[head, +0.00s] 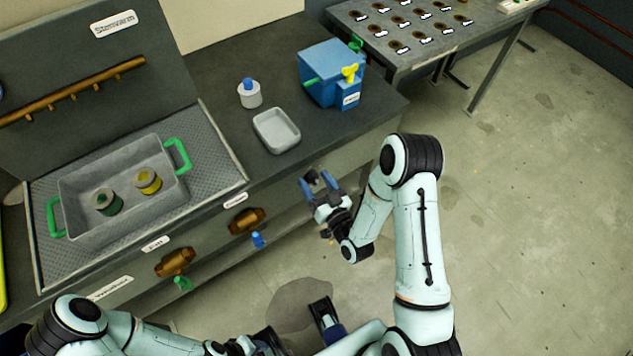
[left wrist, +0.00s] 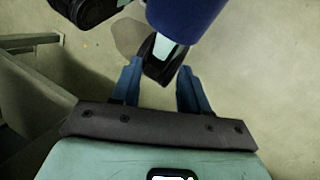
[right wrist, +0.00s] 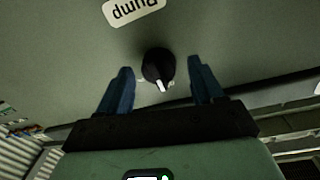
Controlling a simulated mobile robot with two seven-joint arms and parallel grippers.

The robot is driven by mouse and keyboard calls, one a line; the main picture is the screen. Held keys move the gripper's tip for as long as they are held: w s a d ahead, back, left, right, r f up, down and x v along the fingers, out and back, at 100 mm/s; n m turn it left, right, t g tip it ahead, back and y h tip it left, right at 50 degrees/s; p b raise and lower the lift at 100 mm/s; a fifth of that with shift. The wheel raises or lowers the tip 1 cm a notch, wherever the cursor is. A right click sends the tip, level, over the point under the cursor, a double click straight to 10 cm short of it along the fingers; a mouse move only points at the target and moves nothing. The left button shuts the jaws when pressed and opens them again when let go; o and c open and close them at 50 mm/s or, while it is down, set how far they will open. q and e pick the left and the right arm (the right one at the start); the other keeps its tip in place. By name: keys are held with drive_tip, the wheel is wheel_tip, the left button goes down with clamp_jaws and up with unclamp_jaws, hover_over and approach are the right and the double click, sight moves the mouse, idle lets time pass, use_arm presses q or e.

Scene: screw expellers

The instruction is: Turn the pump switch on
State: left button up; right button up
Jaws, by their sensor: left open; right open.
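The pump switch (right wrist: 158,66) is a round black knob with a white pointer mark, on a grey panel in the right wrist view. A white "Pump" label (right wrist: 133,10) appears upside down beside it. My right gripper (right wrist: 160,68) is open, with one blue finger on each side of the knob in this view; contact cannot be told. In the head view my right gripper (head: 320,184) is at the counter's front panel, and the knob cannot be made out there. My left gripper (head: 298,326) is open and empty, low over the floor.
A grey tray (head: 272,133), a blue-topped white container (head: 249,95) and a blue machine (head: 318,76) with a yellow knob stand on the counter. A grey bin (head: 75,187) with green handles holds two jars. Brass pipe fittings (head: 246,220) jut from the front panel.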

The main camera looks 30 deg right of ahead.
drive_tip(key=c, duration=1.1)
drive_tip(key=shift+o, duration=0.2)
use_arm(q)
drive_tip(key=shift+f, duration=0.15)
use_arm(e)
drive_tip(key=shift+d+f+m+b, duration=0.1)
drive_tip(key=shift+f+m+b, duration=0.05)
drive_tip(key=shift+m+b, duration=1.05)
drive_tip(key=m+b, duration=0.1)
drive_tip(key=m, duration=0.1)
drive_tip(key=shift+m, duration=0.4)
drive_tip(key=m+b, duration=0.1)
drive_tip(key=m, duration=0.2)
drive_tip(key=shift+g, duration=0.3)
use_arm(q)
drive_tip(key=shift+t, duration=0.4)
drive_tip(key=shift+w+f+b, duration=0.1)
drive_tip(key=shift+w+f, duration=0.2)
drive_tip(key=shift+f, duration=0.35)
drive_tip(key=shift+w+f+b, duration=0.1)
drive_tip(key=shift+w+f, duration=0.15)
drive_tip(key=shift+f, duration=0.35)
drive_tip(key=shift+w+f+b, duration=0.1)
drive_tip(key=shift+w+f, duration=0.2)
drive_tip(key=shift+f, duration=0.35)
use_arm(e)
drive_tip(key=shift+d+m+y, duration=0.1)
drive_tip(key=shift+m+y, duration=0.2)
drive_tip(key=shift+m, duration=1.3)
